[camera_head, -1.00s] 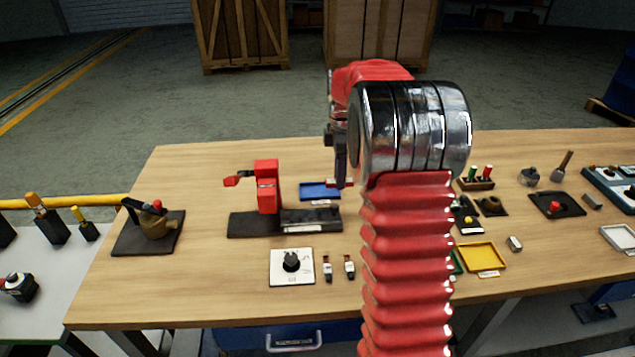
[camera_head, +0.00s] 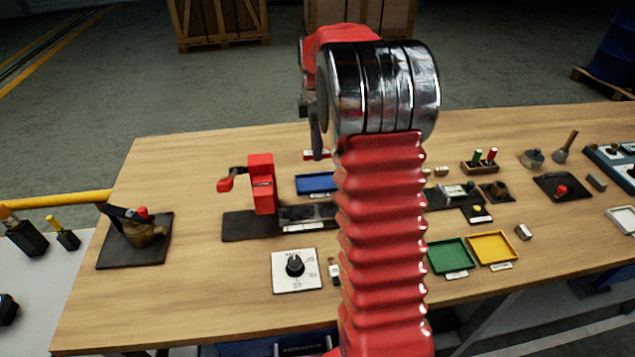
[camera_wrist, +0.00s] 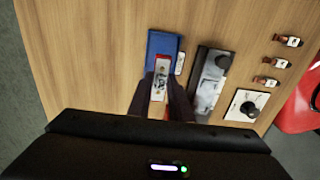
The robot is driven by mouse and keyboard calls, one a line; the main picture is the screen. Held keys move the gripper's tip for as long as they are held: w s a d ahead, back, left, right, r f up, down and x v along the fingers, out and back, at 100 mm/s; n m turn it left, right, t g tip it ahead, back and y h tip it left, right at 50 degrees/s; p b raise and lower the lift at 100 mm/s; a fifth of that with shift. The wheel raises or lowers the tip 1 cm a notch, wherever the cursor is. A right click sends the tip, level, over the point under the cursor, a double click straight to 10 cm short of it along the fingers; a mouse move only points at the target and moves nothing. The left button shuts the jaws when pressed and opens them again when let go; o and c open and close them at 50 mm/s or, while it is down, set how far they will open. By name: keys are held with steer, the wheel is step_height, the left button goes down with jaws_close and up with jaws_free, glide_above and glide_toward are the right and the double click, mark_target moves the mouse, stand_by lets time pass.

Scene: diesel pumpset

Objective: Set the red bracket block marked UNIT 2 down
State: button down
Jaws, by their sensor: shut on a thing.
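The red bracket block (camera_wrist: 161,78) is between the two dark fingers of my gripper (camera_wrist: 163,97) in the wrist view. Its upper face is pale with some detail, and its marking is too small to read. My gripper is shut on it. In the head view, a small red part of the block (camera_head: 317,155) shows below my gripper (camera_head: 315,146), above the blue tray's far edge in the picture. The blue tray (camera_wrist: 163,44) lies beside and partly behind the block in the wrist view, and it also shows in the head view (camera_head: 316,176). I cannot tell the block's height.
A red upright fixture with a handle (camera_head: 262,183) stands on a dark base left of the tray. A dial plate (camera_head: 284,283) lies in front. Green (camera_head: 447,256) and yellow (camera_head: 492,248) trays lie to the right. The bench's back left is clear.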

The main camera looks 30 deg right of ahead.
glide_above(317, 184)
steer(key=shift+d+f, duration=0.1)
steer(key=shift+f, duration=2.4)
steer(key=shift+f, duration=2.5)
steer(key=shift+f, duration=0.1)
steer(key=c, duration=1.9)
jaws_free()
step_height(317, 184, up, 12)
steer(key=shift+r, duration=0.1)
